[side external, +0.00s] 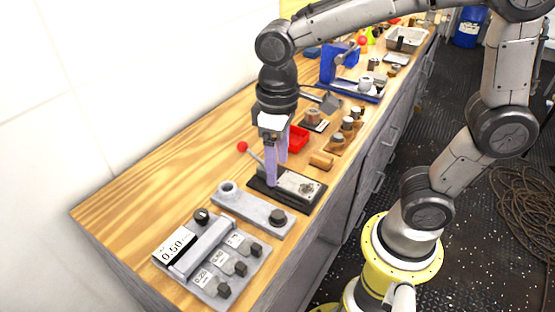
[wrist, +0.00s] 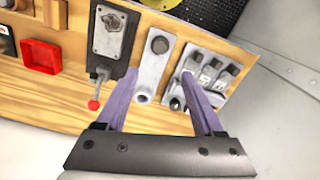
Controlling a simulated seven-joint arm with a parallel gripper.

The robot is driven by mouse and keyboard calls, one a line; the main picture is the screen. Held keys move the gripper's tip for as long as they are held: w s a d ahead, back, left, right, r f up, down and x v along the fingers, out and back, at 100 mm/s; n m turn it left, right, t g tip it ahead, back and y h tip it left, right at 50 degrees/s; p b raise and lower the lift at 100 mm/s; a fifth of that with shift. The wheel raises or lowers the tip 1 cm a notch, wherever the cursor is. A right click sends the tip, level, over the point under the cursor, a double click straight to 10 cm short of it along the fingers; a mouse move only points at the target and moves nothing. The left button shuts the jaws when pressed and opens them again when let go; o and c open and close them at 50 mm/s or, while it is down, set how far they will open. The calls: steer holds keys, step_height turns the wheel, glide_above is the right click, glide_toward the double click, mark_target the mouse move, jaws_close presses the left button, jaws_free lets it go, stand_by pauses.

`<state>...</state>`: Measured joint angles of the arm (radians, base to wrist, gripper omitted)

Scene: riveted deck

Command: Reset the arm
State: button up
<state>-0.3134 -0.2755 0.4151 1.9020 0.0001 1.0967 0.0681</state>
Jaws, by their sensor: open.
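My gripper (side external: 277,165) hangs over the wooden bench with its purple fingers pointing down. The wrist view also shows the gripper (wrist: 160,88), its two fingers spread well apart with nothing held between them. In the side view the fingers are in front of a black-based lever unit (side external: 293,188) with a metal plate and a red-knobbed lever. In the wrist view that lever unit (wrist: 110,35) lies left of the fingers. A grey bar fixture (wrist: 152,62) shows between the fingertips. I cannot tell the exact height of the fingertips above the bench.
A grey block unit with a 0.50 label (side external: 210,255) stands at the near end of the bench. A red tray (side external: 297,139), a blue vise-like device (side external: 345,70) and a metal tray (side external: 406,39) stand farther back. Bare wood (side external: 150,190) lies along the wall side.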

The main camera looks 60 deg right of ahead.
steer(key=s+d+r+m+t, duration=0.2)
steer(key=s+d+r+t, duration=0.2)
steer(key=s+d, duration=0.4)
steer(key=shift+s+d+m+t, duration=0.25)
steer(key=shift+s+m+t, duration=0.15)
steer(key=shift+s+t, duration=0.5)
